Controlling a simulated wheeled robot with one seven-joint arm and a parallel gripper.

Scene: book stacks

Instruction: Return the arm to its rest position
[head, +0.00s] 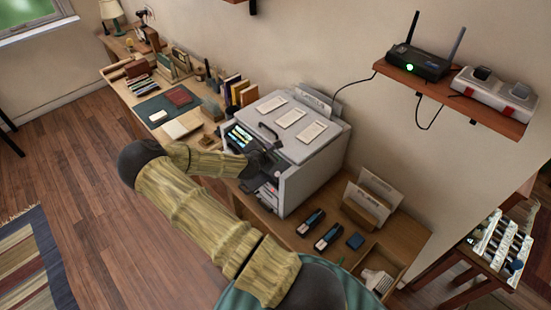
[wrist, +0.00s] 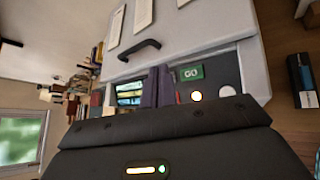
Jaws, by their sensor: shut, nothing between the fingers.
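My arm reaches from the bottom of the head view up and back toward a grey boxy machine. My gripper (head: 266,160) is at the machine's front, by its control panel. In the wrist view its two dark fingers (wrist: 157,88) are together with nothing seen between them. The grey machine (head: 308,147) stands on the wooden desk and its lid is down, with three paper labels and a dark handle (wrist: 139,50) on top. A green GO sign (wrist: 190,73) shows on the panel just right of the fingers. Whether the fingers touch the machine I cannot tell.
Upright books (head: 240,92) and a green mat (head: 165,108) lie left of the machine. Dark devices (head: 328,237) and a letter holder (head: 368,202) are at right. A wall shelf (head: 450,100) holds a router (head: 418,62). The floor at left is open.

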